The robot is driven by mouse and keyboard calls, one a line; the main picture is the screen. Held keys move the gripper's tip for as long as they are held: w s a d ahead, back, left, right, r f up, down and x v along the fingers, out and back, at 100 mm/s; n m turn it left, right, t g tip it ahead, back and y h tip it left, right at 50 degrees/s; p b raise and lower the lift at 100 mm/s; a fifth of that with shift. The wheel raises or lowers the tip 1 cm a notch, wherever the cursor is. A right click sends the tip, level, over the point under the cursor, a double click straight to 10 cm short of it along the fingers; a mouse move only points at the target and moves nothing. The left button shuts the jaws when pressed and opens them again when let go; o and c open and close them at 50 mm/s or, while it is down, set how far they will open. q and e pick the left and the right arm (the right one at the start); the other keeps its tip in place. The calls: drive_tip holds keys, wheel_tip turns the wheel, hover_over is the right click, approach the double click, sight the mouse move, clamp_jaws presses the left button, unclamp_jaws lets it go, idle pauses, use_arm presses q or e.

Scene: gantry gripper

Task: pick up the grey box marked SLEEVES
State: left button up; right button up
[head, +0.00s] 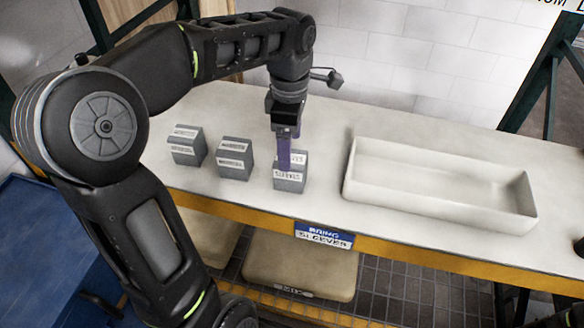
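The grey box marked SLEEVES (289,183) stands upright on the white tabletop, the rightmost of three small grey boxes. It has white labels on its top and front. My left gripper (287,163) points straight down over it, with purple fingers. The near finger crosses in front of the box's top and upper front; the far finger is mostly hidden behind it. I cannot tell whether the fingers press on the box. The box appears to rest on the table. My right gripper is not in view.
Two similar grey boxes, one in the middle (235,164) and one at left (187,151), stand left of it; their labels are too small to read surely. An empty white tray (440,203) lies to the right. A yellow table edge (392,250) with a blue sign (324,236) runs in front.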

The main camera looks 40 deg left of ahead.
sight(294, 181)
use_arm(q)
drive_tip(key=shift+f, duration=1.1)
drive_tip(key=shift+d+f+p, duration=0.15)
drive_tip(key=shift+f+p, duration=0.6)
drive_tip(key=shift+f, duration=1.9)
drive_tip(key=shift+s, duration=0.1)
drive_tip(key=shift+r, duration=0.1)
clamp_jaws()
